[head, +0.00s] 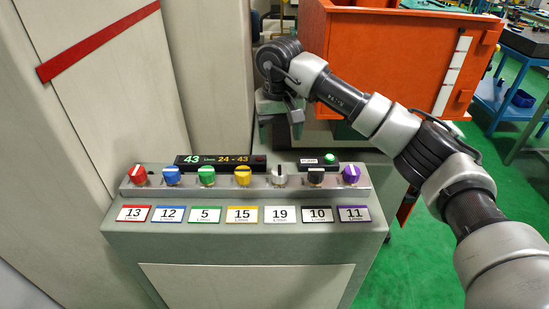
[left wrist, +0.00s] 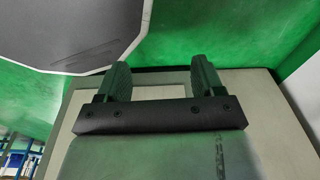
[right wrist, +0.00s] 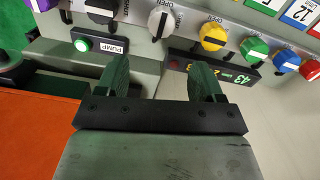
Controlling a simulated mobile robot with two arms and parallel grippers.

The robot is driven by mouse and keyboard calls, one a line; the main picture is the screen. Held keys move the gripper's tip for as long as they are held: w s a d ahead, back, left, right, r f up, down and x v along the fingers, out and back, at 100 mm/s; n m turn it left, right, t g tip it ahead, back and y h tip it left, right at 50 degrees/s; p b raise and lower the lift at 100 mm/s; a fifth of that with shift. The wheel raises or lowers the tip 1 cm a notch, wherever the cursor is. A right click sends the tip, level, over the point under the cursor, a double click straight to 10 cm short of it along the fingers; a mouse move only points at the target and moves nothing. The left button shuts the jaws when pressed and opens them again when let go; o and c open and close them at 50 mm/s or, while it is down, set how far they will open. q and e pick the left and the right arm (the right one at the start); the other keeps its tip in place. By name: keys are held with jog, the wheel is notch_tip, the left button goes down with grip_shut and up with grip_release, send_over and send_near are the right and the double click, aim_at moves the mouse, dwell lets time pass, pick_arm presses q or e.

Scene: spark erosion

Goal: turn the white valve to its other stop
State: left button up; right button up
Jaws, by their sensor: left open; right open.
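The white valve (head: 279,177) is a knob in the row on the grey console, above the card reading 19. My right gripper (head: 281,117) hangs behind and above the console, apart from the valve. Its fingers (right wrist: 160,78) are open with nothing between them. My left gripper (left wrist: 160,72) shows only in its own wrist view, open and empty over grey and green surfaces.
A yellow knob (head: 243,176) and a black knob (head: 316,177) flank the white valve closely. Behind the row stand a display (head: 221,160) reading 43 and 24 - 43, and a pump box with a lit green button (head: 329,157). An orange cabinet (head: 400,55) stands behind.

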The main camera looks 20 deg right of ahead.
aim_at(280, 171)
jog(key=shift+s+f+p, duration=0.35)
jog(key=shift+s+f, duration=0.5)
jog(key=shift+f, duration=0.15)
notch_tip(280, 171, down, 4)
jog(key=shift+w+a+r+p, duration=0.1)
jog(key=shift+r+p, duration=0.15)
jog(key=shift+p, duration=0.2)
notch_tip(280, 171, down, 4)
jog(key=shift+w+f+p, duration=0.15)
jog(key=shift+p, duration=0.3)
jog(key=shift+c, duration=0.3)
jog(key=c, duration=0.9)
pick_arm(q)
jog(key=shift+g, duration=0.3)
jog(key=s, duration=0.1)
jog(key=s+r, duration=0.2)
jog(key=s, duration=0.1)
jog(key=shift+r, duration=0.1)
